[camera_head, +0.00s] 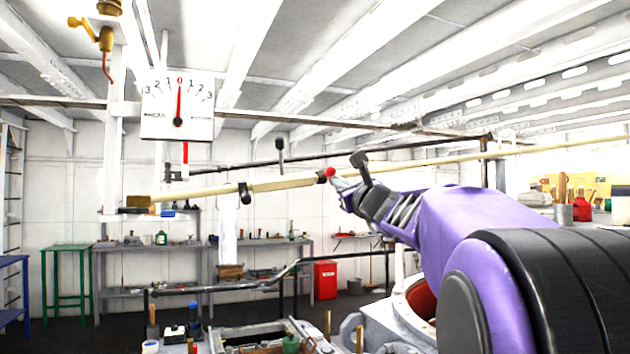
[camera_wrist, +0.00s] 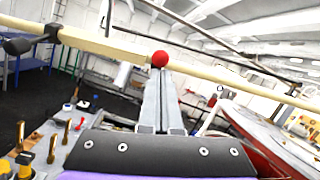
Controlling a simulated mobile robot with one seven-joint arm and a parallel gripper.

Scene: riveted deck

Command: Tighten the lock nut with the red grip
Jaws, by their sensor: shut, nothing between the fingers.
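A small red ball grip (camera_head: 330,172) sits at a dark fitting on a long pale rod (camera_head: 285,184). The fitting may be the lock nut, but it is too small to make out. In the wrist view the red grip (camera_wrist: 160,58) is right at the tips of my gripper (camera_wrist: 161,72), in front of the rod (camera_wrist: 210,72). My gripper (camera_head: 340,183) is shut and empty, its fingertips just right of and below the grip. I cannot tell whether they touch it. The fingers and wrist hide part of the rod.
A white dial (camera_head: 178,105) hangs at upper left, its needle near 0. A dark knob (camera_head: 245,193) sits on the rod. A dark bar runs above it. Below are a cluttered machine top (camera_head: 265,335) and a grey bench (camera_head: 145,245). A red bin (camera_head: 325,280) stands behind.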

